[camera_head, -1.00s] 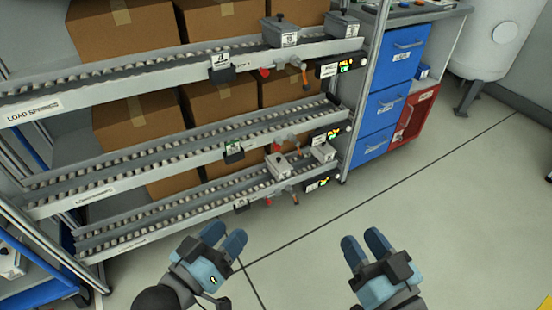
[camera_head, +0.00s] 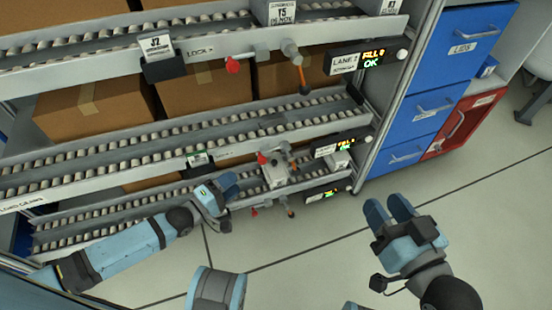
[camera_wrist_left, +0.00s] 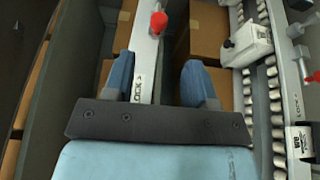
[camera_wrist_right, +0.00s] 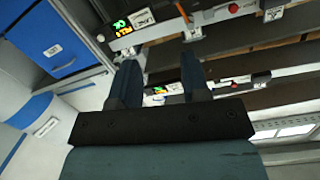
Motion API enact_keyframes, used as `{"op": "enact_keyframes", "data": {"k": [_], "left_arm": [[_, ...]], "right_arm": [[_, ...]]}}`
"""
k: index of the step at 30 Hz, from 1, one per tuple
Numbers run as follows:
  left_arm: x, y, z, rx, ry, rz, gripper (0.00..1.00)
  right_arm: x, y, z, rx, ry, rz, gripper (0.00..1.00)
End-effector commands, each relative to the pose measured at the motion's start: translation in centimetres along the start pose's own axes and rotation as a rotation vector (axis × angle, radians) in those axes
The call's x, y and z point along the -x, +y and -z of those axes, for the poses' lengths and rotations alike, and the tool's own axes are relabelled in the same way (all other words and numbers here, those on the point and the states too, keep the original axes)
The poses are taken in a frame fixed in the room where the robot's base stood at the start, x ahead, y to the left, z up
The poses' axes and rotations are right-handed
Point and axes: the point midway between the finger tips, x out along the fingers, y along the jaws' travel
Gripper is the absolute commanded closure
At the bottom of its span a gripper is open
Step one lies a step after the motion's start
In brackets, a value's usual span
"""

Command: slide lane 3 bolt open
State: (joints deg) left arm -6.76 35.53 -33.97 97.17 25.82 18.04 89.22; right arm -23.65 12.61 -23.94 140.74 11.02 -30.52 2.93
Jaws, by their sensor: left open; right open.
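Three roller lanes are stacked in the head view. The lowest rail, which I take as lane 3, carries a red knob (camera_head: 254,212) and an orange-tipped lever (camera_head: 291,213) near its right end. The lane numbers on the lower two displays are too small to read. My left gripper (camera_head: 230,186) is open and empty, close to the lower rails and left of the knobs. In the left wrist view a red knob (camera_wrist_left: 158,22) on a rail marked LOCK stands beyond the open fingers, untouched. My right gripper (camera_head: 390,208) is open and empty over the floor, right of the rack.
The middle rail has a red knob (camera_head: 262,158); the top rail has another (camera_head: 233,66) and a LANE display (camera_head: 345,63). Brown boxes (camera_head: 95,105) fill the rack. Blue drawers (camera_head: 422,107) and a red bin (camera_head: 463,122) stand right. The floor (camera_head: 320,250) is clear.

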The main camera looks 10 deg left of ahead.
Motion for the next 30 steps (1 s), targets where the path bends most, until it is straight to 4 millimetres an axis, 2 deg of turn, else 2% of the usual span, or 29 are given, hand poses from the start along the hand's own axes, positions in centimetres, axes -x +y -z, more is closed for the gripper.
{"op": "enact_keyframes", "data": {"k": [5,15,21,25,30], "left_arm": [[-1.7,-0.3,0.3,0.016,0.001,-0.011,0.49],[-8.8,-0.3,0.2,0.014,0.001,-0.011,0.49],[-12.1,-0.2,0.3,0.014,0.0,-0.009,0.49],[-13.2,-0.1,0.2,0.013,0.0,-0.008,0.49],[-13.7,0.0,0.2,0.013,0.0,-0.007,0.49]], "right_arm": [[-0.1,0.2,-0.3,0.021,0.007,0.005,0.57],[-0.9,1.6,-0.1,0.169,0.082,0.001,0.57],[-1.2,2.2,0.3,0.247,0.127,-0.003,0.57],[-1.3,2.4,0.5,0.28,0.142,-0.006,0.57],[-1.3,2.5,0.8,0.301,0.15,-0.005,0.57]]}}
